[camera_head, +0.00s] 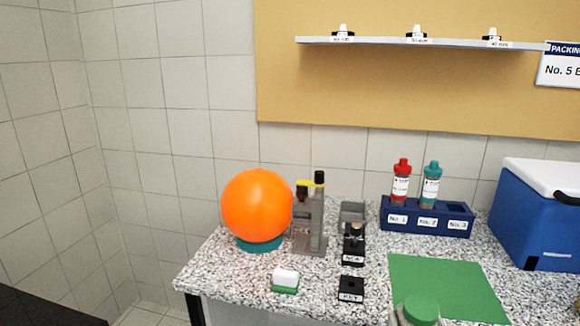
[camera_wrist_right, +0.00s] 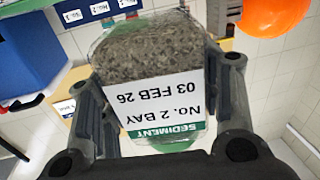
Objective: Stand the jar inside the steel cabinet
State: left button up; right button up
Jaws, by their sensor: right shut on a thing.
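The jar (camera_wrist_right: 155,60) is clear, filled with grey-brown grainy sediment, and has a white label reading "SEDIMENT No. 2 BAY 03 FEB 26". It fills the middle of the right wrist view, upside down in that picture. My right gripper (camera_wrist_right: 160,95) is shut on it, one finger on each side. In the head view a green-lidded jar (camera_head: 420,309) shows at the bottom edge, in front of the green mat. Its lower part is cut off, and the right gripper does not show there. My left gripper is in neither view. No steel cabinet shows in either view.
The speckled bench (camera_head: 225,270) carries an orange ball (camera_head: 257,205), a microscope (camera_head: 310,220), small black blocks (camera_head: 351,289), a navy bottle rack (camera_head: 425,220), and a blue cooler (camera_head: 535,220). The green mat (camera_head: 445,285) is mostly bare. A shelf (camera_head: 380,41) hangs above.

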jog(key=s+a+f+y, duration=0.1)
jog(key=s+a+f, duration=0.2)
jog(key=s+f, duration=0.3)
jog(key=s, duration=0.4)
jog(key=shift+a, duration=0.2)
